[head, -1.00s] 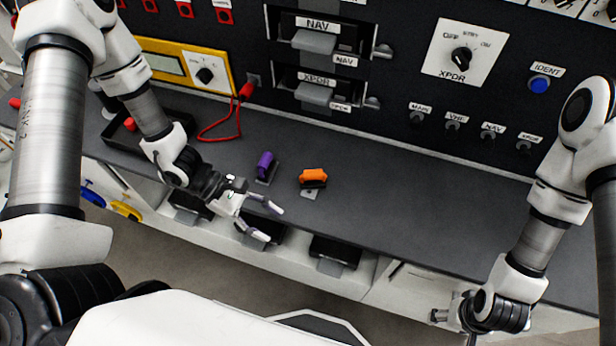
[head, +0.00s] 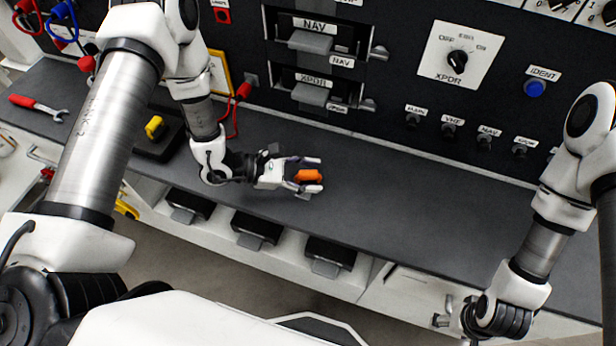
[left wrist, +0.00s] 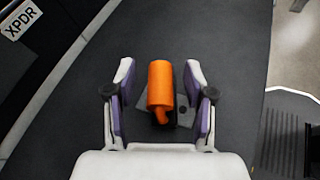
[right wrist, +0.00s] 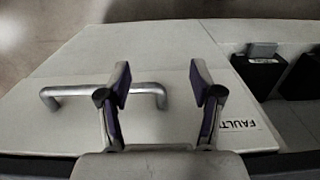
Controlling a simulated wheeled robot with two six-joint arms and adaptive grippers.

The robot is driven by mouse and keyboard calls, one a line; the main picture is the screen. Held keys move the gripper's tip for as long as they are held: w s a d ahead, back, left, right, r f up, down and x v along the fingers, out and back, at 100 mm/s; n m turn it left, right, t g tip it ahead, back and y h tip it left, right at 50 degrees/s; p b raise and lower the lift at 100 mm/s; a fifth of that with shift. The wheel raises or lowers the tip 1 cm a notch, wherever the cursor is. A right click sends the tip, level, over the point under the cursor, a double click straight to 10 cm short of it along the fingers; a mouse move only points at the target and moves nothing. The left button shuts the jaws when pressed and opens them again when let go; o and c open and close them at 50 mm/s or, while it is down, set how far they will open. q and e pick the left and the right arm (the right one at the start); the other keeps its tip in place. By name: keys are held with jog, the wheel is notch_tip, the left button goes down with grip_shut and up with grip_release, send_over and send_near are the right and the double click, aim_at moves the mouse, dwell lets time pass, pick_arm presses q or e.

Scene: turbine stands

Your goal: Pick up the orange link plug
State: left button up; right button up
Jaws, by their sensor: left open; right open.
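The orange link plug (head: 308,176) sits on its small stand on the dark bench top, near the middle. In the left wrist view the orange link plug (left wrist: 160,84) lies between the two open fingers, with a gap on each side. My left gripper (head: 306,175) is open around it, low over the bench. It also shows in the left wrist view (left wrist: 160,95). My right gripper (right wrist: 160,85) is open and empty in front of a cabinet door at the bench's front right. The purple plug is hidden behind my left arm in the head view.
The panel with the NAV and XPDR units (head: 311,92) rises behind the bench. A dark tray (head: 160,142) with a yellow piece and a red-handled wrench (head: 38,107) lie at the left. The bench (head: 420,200) right of the plug is clear. A door handle (right wrist: 105,90) is near my right gripper.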

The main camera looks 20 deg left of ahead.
aim_at(308, 173)
pick_arm(q)
grip_shut()
jog(key=shift+r, duration=0.1)
jog(key=shift+r, duration=0.25)
jog(key=r, duration=0.1)
jog(key=r+b, duration=0.1)
jog(key=r, duration=0.1)
jog(key=shift+s+a, duration=0.15)
jog(key=shift+a, duration=0.05)
jog(key=s+a, duration=0.1)
jog(key=a, duration=0.1)
jog(key=s+a, duration=0.4)
jog(key=shift+s+r, duration=0.1)
jog(key=shift+r, duration=0.25)
jog(key=s+a+p, duration=0.2)
jog(key=s+a, duration=0.3)
jog(key=shift+s+a+r+p, duration=0.15)
jog(key=shift+s+r+p, duration=0.1)
jog(key=shift+r+p, duration=0.1)
